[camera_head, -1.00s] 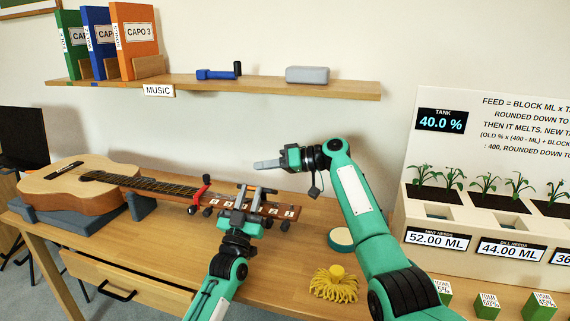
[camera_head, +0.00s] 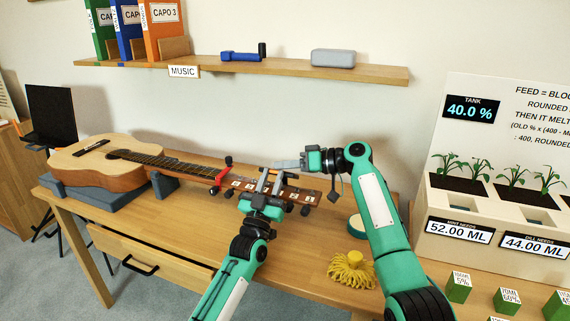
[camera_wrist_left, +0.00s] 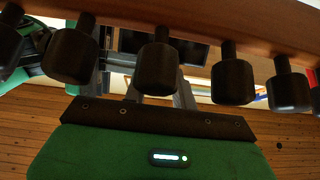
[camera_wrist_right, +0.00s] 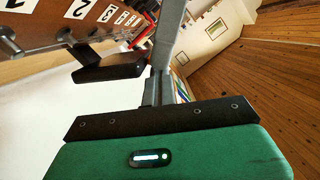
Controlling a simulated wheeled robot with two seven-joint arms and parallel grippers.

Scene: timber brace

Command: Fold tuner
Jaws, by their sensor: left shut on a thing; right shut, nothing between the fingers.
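The guitar (camera_head: 101,161) lies on its back, and its numbered headstock (camera_head: 305,196) points right. My left gripper (camera_head: 268,180) is shut on the headstock, with its two grey fingers standing up across it. In the left wrist view several black tuning pegs (camera_wrist_left: 156,68) hang in front of the fingers. My right gripper (camera_head: 276,164) is shut and empty, its fingertips pointing left just above the headstock. In the right wrist view its fingers pass close beside a black paddle-like part (camera_wrist_right: 108,70) at the headstock's edge. I cannot tell whether this is the tuner or a peg.
A red clamp (camera_head: 222,176) sits on the neck. A blue cradle (camera_head: 105,194) supports the guitar. A yellow tasselled thing (camera_head: 352,270) and a round teal-sided tin (camera_head: 356,224) lie near my right arm. Planters (camera_head: 466,207) stand at the right. A shelf (camera_head: 290,70) hangs above.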

